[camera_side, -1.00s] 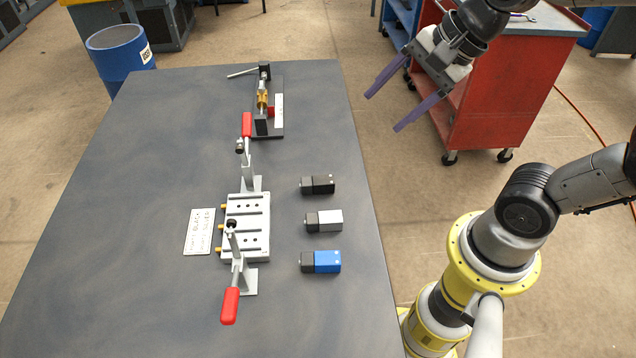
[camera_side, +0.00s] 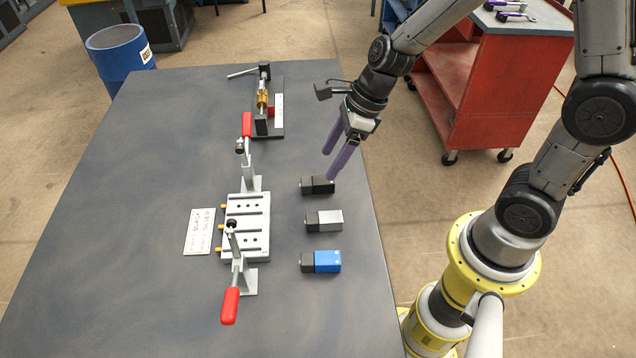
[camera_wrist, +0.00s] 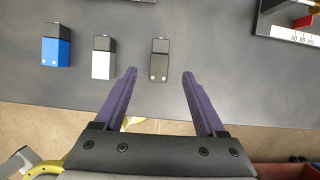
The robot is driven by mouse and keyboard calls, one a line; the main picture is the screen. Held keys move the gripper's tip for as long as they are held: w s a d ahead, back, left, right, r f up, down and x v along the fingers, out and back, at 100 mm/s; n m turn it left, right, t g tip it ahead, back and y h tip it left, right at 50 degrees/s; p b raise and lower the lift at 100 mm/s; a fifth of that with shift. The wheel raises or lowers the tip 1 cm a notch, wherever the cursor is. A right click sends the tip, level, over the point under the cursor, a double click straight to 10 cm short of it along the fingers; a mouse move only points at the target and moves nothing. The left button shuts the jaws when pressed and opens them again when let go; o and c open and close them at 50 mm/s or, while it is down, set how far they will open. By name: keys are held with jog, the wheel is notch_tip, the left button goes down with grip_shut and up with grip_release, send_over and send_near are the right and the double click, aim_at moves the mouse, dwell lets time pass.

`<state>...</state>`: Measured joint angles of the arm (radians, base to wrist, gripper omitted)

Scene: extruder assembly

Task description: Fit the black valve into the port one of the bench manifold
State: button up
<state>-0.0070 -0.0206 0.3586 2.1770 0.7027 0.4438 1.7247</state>
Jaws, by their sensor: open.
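The black valve (camera_side: 318,185) lies on the table, the farthest of a column of three valves right of the manifold in the side view.
A silver valve (camera_side: 324,220) and a blue valve (camera_side: 321,262) lie nearer than the black one. Red-handled clamps (camera_side: 246,125) (camera_side: 231,304) stand at both ends of the manifold. A label card (camera_side: 199,232) lies left of it. Another fixture (camera_side: 268,110) stands farther back.

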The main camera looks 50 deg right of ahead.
aim_at(319, 179)
jog(key=shift+x, duration=3.2)
grip_shut()
